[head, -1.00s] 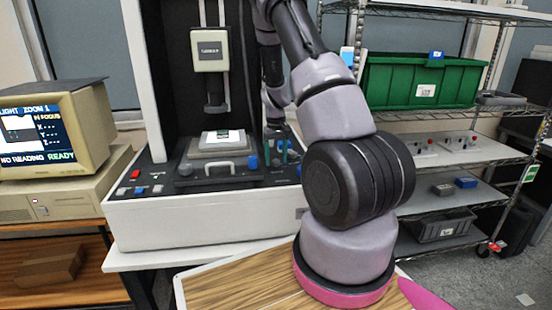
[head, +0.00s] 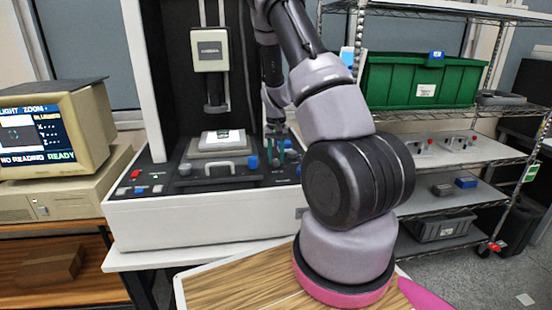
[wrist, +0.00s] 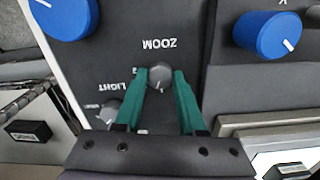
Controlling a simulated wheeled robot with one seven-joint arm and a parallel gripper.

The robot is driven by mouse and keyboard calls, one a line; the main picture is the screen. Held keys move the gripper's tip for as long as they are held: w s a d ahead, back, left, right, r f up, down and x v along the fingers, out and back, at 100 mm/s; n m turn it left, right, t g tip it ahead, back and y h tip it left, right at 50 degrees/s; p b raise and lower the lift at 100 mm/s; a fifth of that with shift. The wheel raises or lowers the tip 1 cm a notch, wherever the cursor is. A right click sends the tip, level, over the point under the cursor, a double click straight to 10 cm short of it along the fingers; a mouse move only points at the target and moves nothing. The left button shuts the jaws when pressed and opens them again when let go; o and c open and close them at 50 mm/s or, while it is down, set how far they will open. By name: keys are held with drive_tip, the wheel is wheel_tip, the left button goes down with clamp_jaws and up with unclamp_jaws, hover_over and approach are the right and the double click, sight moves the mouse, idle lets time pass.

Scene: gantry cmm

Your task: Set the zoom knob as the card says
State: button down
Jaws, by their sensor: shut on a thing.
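The zoom knob (wrist: 160,76) is a small grey knob with a white pointer line, below the upside-down word ZOOM in the wrist view. My gripper (wrist: 162,84) has its green fingers closed around the knob's sides. In the head view my gripper (head: 281,156) is at the right end of the machine's control panel, where the knob is hidden. A white card (head: 222,138) with a dark print lies on the stage under the camera head; its writing is too small to read. The monitor (head: 40,133) shows LIGHT, ZOOM, NO READING and READY.
A grey LIGHT knob (wrist: 109,112) sits close beside my fingers. Large blue knobs stand at the upper left (wrist: 66,12) and upper right (wrist: 267,33) in the wrist view. A green bin (head: 420,80) stands on the wire shelf to the right.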

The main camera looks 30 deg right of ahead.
sight(276, 160)
drive_tip(key=m, duration=0.4)
drive_tip(key=shift+m, duration=0.3)
idle(0.3)
drive_tip(key=c, duration=0.5)
unclamp_jaws()
wheel_tip(276, 160, up, 11)
idle(0.5)
